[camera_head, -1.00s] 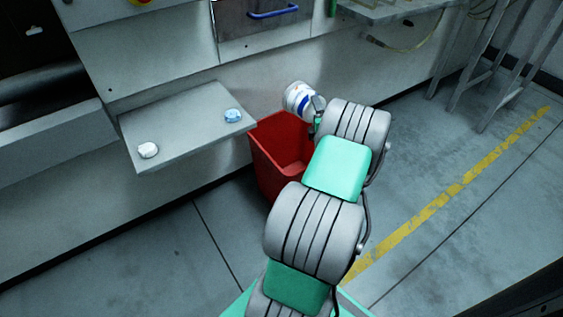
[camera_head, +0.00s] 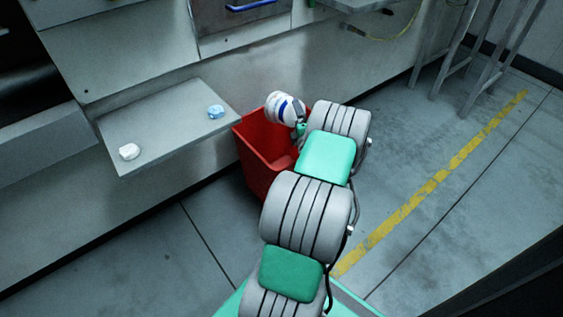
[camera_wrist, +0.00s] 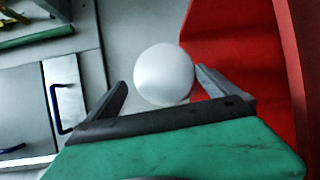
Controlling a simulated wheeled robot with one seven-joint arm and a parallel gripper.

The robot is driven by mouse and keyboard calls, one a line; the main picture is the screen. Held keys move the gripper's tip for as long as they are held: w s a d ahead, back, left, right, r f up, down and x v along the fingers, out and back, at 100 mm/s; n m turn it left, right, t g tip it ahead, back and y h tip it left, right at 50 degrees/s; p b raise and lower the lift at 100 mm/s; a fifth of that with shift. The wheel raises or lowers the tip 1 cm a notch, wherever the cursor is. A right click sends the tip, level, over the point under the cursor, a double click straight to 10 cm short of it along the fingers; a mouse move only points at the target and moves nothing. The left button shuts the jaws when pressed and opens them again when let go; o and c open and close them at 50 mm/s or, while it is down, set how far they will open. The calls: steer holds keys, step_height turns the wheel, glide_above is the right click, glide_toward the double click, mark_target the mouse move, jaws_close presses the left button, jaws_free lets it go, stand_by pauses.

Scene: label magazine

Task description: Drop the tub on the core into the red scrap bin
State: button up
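The white tub with a blue band (camera_head: 284,108) hangs tilted at the end of my arm. In the head view it overlaps the far right rim of the red scrap bin (camera_head: 262,162); I cannot tell its exact height above it. In the wrist view the tub's round white end (camera_wrist: 163,74) lies between the two fingers of my gripper (camera_wrist: 160,90), which appears shut on it. The bin (camera_wrist: 240,45) fills the right of that view, beside the tub. In the head view my gripper (camera_head: 299,129) is small and partly hidden by my arm.
A grey shelf (camera_head: 165,125) left of the bin carries a white puck-like item (camera_head: 129,152) and a blue-white one (camera_head: 216,112). The machine wall stands behind the bin. A metal frame (camera_head: 455,50) stands at upper right; the floor with a yellow line (camera_head: 440,180) is open.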

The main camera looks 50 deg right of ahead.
steer(key=shift+s+a, duration=0.1)
steer(key=v, duration=0.7)
steer(key=shift+s+a+p, duration=0.2)
steer(key=shift+p, duration=0.15)
